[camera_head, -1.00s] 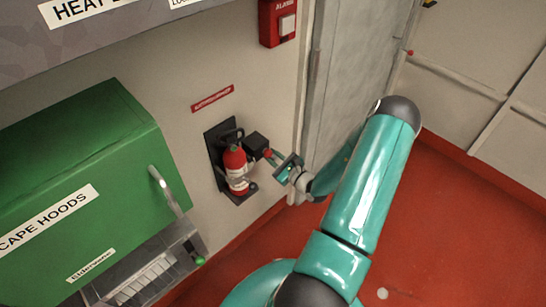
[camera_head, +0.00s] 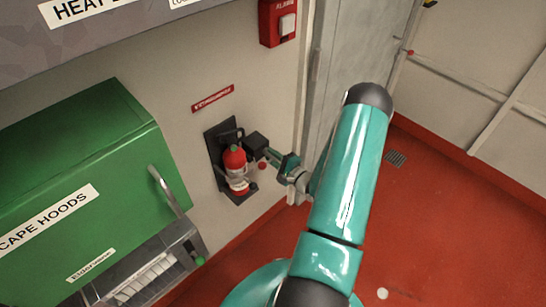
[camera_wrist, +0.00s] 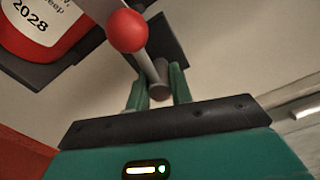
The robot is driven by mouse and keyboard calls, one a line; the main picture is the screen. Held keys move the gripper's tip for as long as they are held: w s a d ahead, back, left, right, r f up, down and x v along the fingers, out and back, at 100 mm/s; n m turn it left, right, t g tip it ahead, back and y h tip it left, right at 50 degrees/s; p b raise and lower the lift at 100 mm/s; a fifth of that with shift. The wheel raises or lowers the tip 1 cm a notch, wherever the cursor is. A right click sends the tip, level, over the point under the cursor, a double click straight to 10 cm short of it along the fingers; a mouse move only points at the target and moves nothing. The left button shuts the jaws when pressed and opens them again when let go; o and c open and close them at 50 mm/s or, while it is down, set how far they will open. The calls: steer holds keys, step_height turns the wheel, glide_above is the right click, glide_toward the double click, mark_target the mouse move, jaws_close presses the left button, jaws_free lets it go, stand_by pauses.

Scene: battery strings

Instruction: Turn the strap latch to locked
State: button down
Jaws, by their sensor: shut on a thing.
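The strap latch is a dark box (camera_head: 256,143) on the wall mount beside a red fire extinguisher (camera_head: 234,162). Its grey lever (camera_wrist: 150,62) carries a red ball knob (camera_wrist: 126,31), which also shows in the head view (camera_head: 262,166), below the box. My gripper (camera_head: 269,154) reaches in from the right, just in front of the box. In the wrist view, its green fingers (camera_wrist: 160,84) stand on both sides of the grey hub end of the lever and are shut on it. The knob sticks out up and left of the fingers there. The latch's marking, if any, cannot be seen.
A green escape hoods cabinet (camera_head: 75,165) with a grey handle stands at the left. A red alarm box (camera_head: 277,22) is on the wall above. A grey door (camera_head: 350,60) is behind my arm. Red floor (camera_head: 450,220) is clear at the right.

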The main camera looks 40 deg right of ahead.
steer(key=shift+n, duration=0.6)
steer(key=c, duration=1.3)
jaws_free()
steer(key=shift+o, duration=0.2)
steer(key=shift+s, duration=0.1)
steer(key=s, duration=1.3)
steer(key=shift+s+d, duration=0.2)
steer(key=shift+s, duration=0.1)
